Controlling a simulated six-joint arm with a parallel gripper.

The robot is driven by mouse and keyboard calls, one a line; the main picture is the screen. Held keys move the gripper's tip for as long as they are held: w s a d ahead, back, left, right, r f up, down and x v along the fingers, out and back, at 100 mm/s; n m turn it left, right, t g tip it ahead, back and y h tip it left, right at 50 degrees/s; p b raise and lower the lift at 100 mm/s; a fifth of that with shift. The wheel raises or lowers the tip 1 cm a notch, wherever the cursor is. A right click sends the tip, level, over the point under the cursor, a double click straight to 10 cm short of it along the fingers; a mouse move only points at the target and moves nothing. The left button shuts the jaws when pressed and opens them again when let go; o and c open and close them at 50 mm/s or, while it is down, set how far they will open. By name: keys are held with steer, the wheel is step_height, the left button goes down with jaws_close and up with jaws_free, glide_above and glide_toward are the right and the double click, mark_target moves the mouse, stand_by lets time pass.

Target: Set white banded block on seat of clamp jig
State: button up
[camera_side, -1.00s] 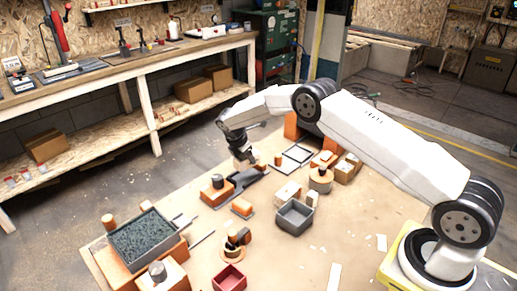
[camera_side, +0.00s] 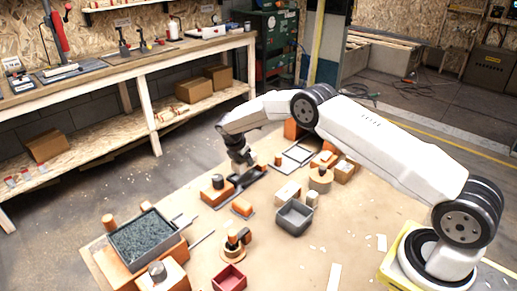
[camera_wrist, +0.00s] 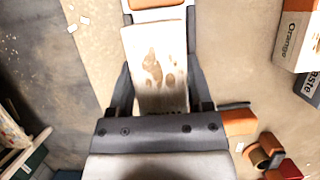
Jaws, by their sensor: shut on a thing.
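My gripper (camera_wrist: 160,90) is shut on the white banded block (camera_wrist: 155,65), a pale piece with brown patches, between its two dark fingers in the wrist view. In the side view my gripper (camera_side: 241,157) points down near the far end of an orange block with a dark bar and a dark round post (camera_side: 217,182), which looks like the clamp jig. The held block is too small and dark to make out there. Whether it touches anything below cannot be told. An orange and white edge (camera_wrist: 157,8) shows beyond the block in the wrist view.
A small orange block (camera_side: 241,207) lies in front. A grey open bin (camera_side: 294,218) and a red bin (camera_side: 229,278) stand nearby. A grey tray of dark granules (camera_side: 145,238) is at front left. A labelled orange box (camera_wrist: 297,35) shows at right in the wrist view.

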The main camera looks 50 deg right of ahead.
steer(key=shift+f, duration=2.05)
steer(key=shift+f, duration=0.2)
steer(key=o, duration=1.3)
steer(key=shift+r, duration=0.1)
steer(key=shift+v, duration=3.8)
steer(key=shift+a, duration=0.1)
steer(key=shift+r, duration=0.1)
